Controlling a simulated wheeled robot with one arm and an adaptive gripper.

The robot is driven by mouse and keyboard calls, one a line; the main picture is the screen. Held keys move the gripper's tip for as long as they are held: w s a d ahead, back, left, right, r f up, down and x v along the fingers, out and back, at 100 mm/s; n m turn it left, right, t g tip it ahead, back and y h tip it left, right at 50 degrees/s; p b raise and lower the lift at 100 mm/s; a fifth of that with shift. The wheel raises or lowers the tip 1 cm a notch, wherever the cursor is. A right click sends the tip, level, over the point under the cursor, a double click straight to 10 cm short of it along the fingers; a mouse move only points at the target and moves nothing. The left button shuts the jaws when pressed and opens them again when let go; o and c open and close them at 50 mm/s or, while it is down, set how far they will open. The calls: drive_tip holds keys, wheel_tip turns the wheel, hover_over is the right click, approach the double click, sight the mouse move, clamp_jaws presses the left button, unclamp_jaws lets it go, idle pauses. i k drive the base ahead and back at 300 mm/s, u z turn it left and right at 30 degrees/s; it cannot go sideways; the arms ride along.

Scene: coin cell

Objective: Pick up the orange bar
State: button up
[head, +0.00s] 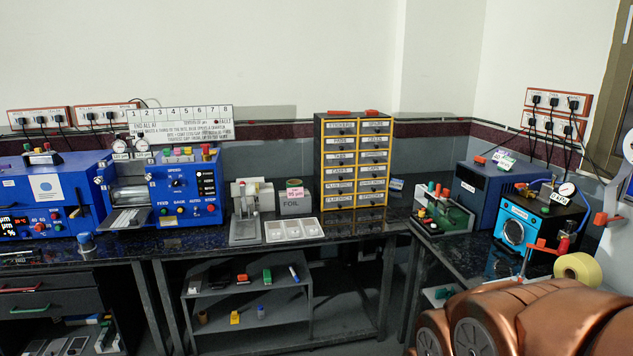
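Several small orange or orange-red pieces show in the head view, and I cannot tell for certain which one is the orange bar. Two short flat orange-red pieces lie on top of the drawer cabinet (317,165), a left piece (338,112) and a right piece (371,112). A small orange-red piece (242,278) lies on the upper shelf under the bench. Another orange piece (480,159) sits on the dark blue box at the right. My gripper is not in view; copper-coloured parts of my own body fill the lower right corner.
Blue machines (70,190) stand on the dark bench at the left. A white tray (293,230) and a foil box (295,200) stand left of the cabinet. A blue device with a round window (514,232) and a yellow roll (578,268) are at the right.

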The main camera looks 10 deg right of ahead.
sight(600, 219)
drive_tip(key=z, duration=1.45)
drive_tip(key=i, duration=0.6)
drive_tip(key=u, duration=1.45)
